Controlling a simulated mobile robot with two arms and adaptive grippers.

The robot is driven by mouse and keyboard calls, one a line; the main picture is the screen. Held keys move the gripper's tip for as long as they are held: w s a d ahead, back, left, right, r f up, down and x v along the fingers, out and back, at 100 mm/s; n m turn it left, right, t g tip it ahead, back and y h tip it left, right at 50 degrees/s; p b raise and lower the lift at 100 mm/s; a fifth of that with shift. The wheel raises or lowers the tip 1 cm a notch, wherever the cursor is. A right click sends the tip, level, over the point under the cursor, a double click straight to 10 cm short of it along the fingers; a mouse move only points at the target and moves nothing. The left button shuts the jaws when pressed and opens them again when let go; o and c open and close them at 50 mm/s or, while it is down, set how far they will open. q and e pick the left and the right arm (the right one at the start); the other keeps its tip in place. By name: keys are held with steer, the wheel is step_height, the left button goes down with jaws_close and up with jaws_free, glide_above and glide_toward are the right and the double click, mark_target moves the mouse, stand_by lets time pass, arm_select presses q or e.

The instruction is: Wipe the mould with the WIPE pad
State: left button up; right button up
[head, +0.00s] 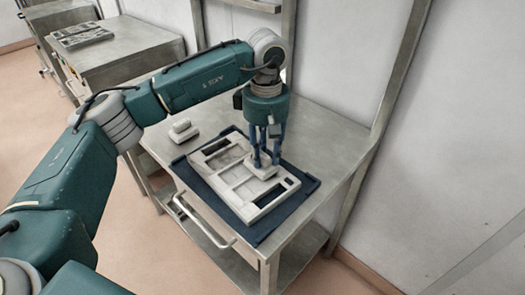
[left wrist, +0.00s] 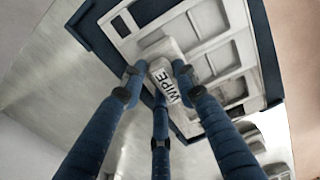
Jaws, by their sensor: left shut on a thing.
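The light grey mould (head: 212,179), with several rectangular recesses, lies on a dark blue mat (head: 282,217) on the metal table. It also fills the upper part of the left wrist view (left wrist: 213,47). My left gripper (head: 264,160) points down over the mould, its blue fingers shut on the WIPE pad (head: 262,171). The label "WIPE" shows on the pad in the left wrist view (left wrist: 165,84). The pad is at the mould's surface near its middle; I cannot tell if it touches. My right gripper is not in view.
A second grey block with a grip (head: 183,131) stands on the table left of the mat. The table (head: 325,135) is clear behind the mat. A drawer handle (head: 205,225) sticks out in front. A wall and a metal post (head: 400,75) stand at the right.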

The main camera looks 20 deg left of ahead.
arm_select(q)
steer(key=shift+s+d, duration=0.3)
steer(key=shift+d, duration=0.3)
steer(key=shift+s+d, duration=0.3)
steer(key=shift+d, duration=0.3)
steer(key=shift+w+a+f+b, duration=0.1)
steer(key=shift+w+a+b, duration=0.15)
steer(key=shift+a, duration=0.35)
steer(key=shift+w+a+b, duration=0.15)
steer(key=shift+w+a, duration=0.2)
steer(key=shift+a, duration=0.25)
steer(key=shift+w+a, duration=0.4)
steer(key=shift+a, duration=0.4)
steer(key=shift+w+a, duration=0.35)
steer(key=shift+a, duration=0.35)
steer(key=shift+w+a, duration=0.35)
steer(key=shift+a, duration=0.3)
steer(key=shift+w+a, duration=0.35)
steer(key=shift+a, duration=0.35)
steer(key=shift+w+a+p, duration=0.2)
steer(key=shift+w+a, duration=0.15)
steer(key=shift+a, duration=0.35)
steer(key=shift+w+a+p, duration=0.15)
steer(key=shift+w+a, duration=0.2)
steer(key=shift+a, duration=0.3)
step_height(320, 180, up, 8)
steer(key=p, duration=0.6)
